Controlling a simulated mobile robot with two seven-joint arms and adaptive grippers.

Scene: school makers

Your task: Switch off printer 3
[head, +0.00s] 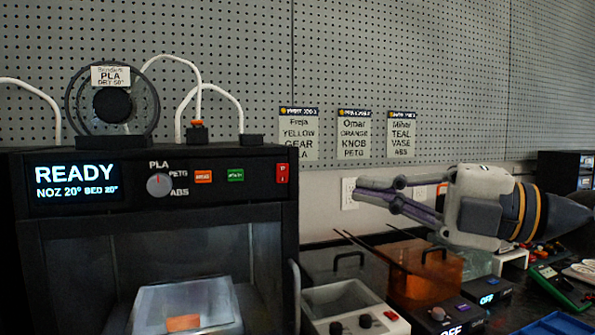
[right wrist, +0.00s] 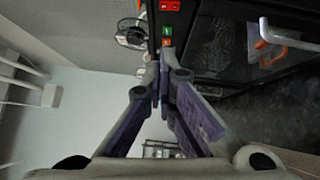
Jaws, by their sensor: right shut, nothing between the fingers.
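A black printer (head: 150,215) stands at the left of the head view, its lit display (head: 77,181) reading READY, NOZ 20°, BED 20°. Its red rocker switch (head: 282,173) is at the right end of the front panel. I see no printer number on it. My right gripper (head: 358,189) is shut and empty, to the right of the switch and apart from it in the picture, fingers pointing left. In the right wrist view the shut fingertips (right wrist: 164,62) lie below a red switch (right wrist: 169,5) and green and orange buttons. My left gripper is not in view.
A selector knob (head: 159,185), an orange button (head: 203,176) and a green button (head: 236,175) share the panel. A filament spool (head: 112,104) stands on top. Right of the printer are clear and orange lidded boxes (head: 427,275), below my right arm.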

